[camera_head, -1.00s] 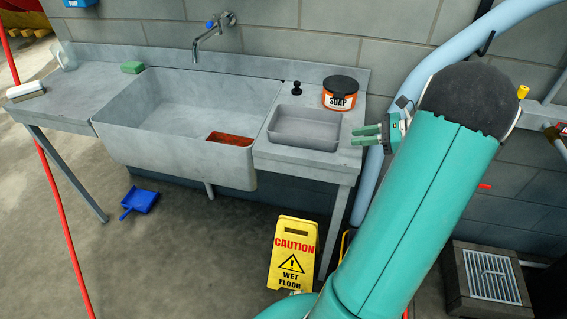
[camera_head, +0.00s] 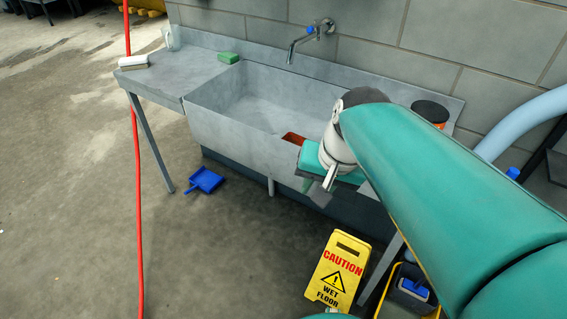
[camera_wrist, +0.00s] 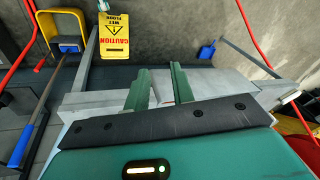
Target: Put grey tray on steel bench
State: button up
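I cannot make out the grey tray now: in the head view my arm covers the right worktop where it stood, and in the wrist view I cannot single it out. A grey, steel-looking bench (camera_head: 160,82) is left of the large sink (camera_head: 205,125) in the head view. My gripper (camera_wrist: 160,67) shows two green fingers apart in the wrist view, with no held object visible between them. In the head view it is in front of the sink's right part, its fingers mostly hidden.
A yellow caution sign (camera_head: 337,272) stands on the floor below my gripper. A green sponge (camera_head: 228,57) and a white-bristled brush (camera_head: 133,62) lie on the sink unit. A blue dustpan (camera_head: 205,180) is on the floor. Open floor lies at left.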

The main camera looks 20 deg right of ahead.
jog(key=s+a+n, duration=0.1)
jog(key=n, duration=0.1)
jog(key=s+a+n+t+h, duration=0.1)
jog(key=a+n, duration=0.1)
jog(key=s+a+r+n+t, duration=0.1)
jog(key=shift+s+a+n, duration=0.15)
jog(key=shift+s+n, duration=0.05)
jog(key=shift+n, duration=0.2)
dwell(0.8)
